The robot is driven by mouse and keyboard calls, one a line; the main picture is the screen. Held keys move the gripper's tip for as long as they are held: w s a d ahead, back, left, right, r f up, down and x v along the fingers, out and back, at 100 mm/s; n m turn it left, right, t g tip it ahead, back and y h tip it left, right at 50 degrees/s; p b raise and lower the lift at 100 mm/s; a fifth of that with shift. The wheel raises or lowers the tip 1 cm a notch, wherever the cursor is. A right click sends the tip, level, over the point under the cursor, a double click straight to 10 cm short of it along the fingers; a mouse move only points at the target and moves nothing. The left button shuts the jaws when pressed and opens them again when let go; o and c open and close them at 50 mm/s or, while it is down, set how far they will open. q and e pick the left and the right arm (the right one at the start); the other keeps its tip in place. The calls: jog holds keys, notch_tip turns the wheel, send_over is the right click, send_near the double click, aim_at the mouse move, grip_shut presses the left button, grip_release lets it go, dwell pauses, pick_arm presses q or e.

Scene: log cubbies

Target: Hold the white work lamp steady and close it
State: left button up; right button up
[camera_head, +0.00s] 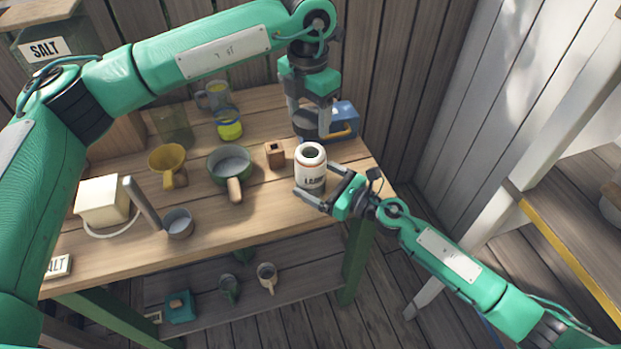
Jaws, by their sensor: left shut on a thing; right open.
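The white work lamp (310,173) stands upright near the right end of the table. It is a white can with dark lettering and an open, dark round top. My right gripper (313,184) is open, with its fingers on either side of the lamp's lower body; I cannot tell whether they touch it. My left gripper (311,122) points down behind and above the lamp. It is shut on a dark round lid-like piece (305,125), which is apart from the lamp. The fingers partly hide this piece.
A blue object with a yellow handle (344,119) stands close behind the lamp. A small wooden block (274,154) and a green pan (229,163) are to its left. A yellow cup (168,163) and a white box (102,201) stand farther left. The table's front right is clear.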

jog(key=shift+x, duration=1.8)
jog(key=shift+c, duration=0.4)
jog(key=c, duration=1.4)
pick_arm(q)
jog(key=shift+f, duration=2.5)
pick_arm(e)
jog(key=shift+o, duration=0.2)
pick_arm(q)
jog(key=shift+f, duration=0.9)
jog(key=shift+f, duration=0.5)
